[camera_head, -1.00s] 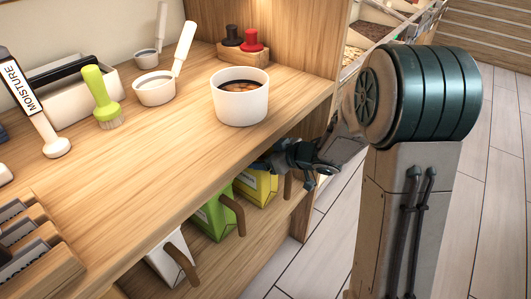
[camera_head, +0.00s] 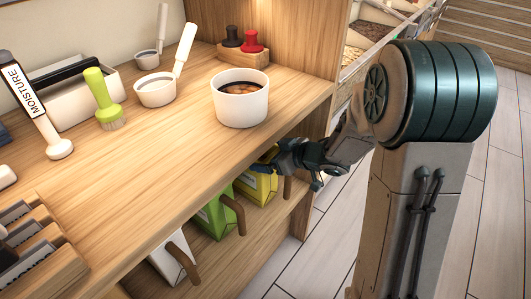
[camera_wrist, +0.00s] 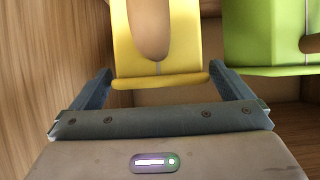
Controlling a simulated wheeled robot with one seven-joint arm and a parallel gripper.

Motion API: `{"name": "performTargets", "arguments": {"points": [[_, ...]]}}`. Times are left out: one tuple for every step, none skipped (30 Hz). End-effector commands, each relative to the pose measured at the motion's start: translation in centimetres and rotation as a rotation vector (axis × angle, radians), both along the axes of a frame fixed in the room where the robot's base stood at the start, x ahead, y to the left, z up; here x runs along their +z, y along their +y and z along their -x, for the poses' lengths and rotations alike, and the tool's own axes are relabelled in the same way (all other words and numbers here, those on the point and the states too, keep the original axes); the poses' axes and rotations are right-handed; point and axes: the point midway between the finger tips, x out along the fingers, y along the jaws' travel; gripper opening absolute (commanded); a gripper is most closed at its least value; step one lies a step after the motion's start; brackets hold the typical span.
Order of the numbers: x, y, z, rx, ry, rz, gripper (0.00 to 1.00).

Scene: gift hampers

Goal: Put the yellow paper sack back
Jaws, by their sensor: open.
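The yellow paper sack (camera_head: 262,187) stands on the shelf under the wooden counter, at the right end of a row of sacks. In the wrist view the yellow sack (camera_wrist: 157,45) has a brown handle and sits just ahead of my gripper (camera_wrist: 160,78). The fingers are open, one on each side of the sack's lower edge. In the head view my gripper (camera_head: 272,158) reaches under the counter edge at the sack. The counter edge and my gripper hide the sack's upper part.
A green sack (camera_head: 216,214) stands left of the yellow one; in the wrist view it (camera_wrist: 268,35) is close on the right. A white sack (camera_head: 172,262) is further left. A wooden side wall (camera_wrist: 60,60) is close on the left. A white pot (camera_head: 240,103) stands on the counter above.

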Motion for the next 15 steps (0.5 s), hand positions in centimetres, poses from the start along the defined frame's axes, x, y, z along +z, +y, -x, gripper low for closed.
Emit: {"name": "performTargets", "arguments": {"points": [[1.1, -0.9, 0.6, -0.005, 0.000, -0.001, 0.99], [1.5, -1.4, 1.0, -0.004, -0.001, -0.001, 0.99], [1.9, -2.1, 1.5, -0.005, 0.000, 0.000, 0.99], [2.3, -2.5, 1.8, -0.005, -0.001, 0.000, 0.99], [2.6, -3.0, 2.2, -0.005, 0.000, -0.001, 0.99], [2.9, -3.6, 2.7, -0.006, 0.000, 0.000, 0.99], [3.2, -4.0, 3.0, -0.006, 0.000, 0.000, 0.99], [3.5, -4.4, 3.3, -0.004, -0.001, -0.001, 0.99], [3.8, -4.9, 3.7, -0.005, 0.000, -0.001, 0.99], [3.9, -5.2, 4.0, -0.004, 0.001, -0.001, 0.99], [4.1, -5.5, 4.2, -0.004, 0.000, 0.000, 0.99], [4.3, -5.9, 4.5, -0.004, 0.000, -0.002, 0.99], [4.4, -6.1, 4.7, -0.004, 0.000, -0.001, 0.99], [4.5, -6.3, 4.8, -0.003, 0.001, -0.001, 0.99], [4.6, -6.5, 5.0, -0.001, 0.000, 0.000, 0.99]]}}
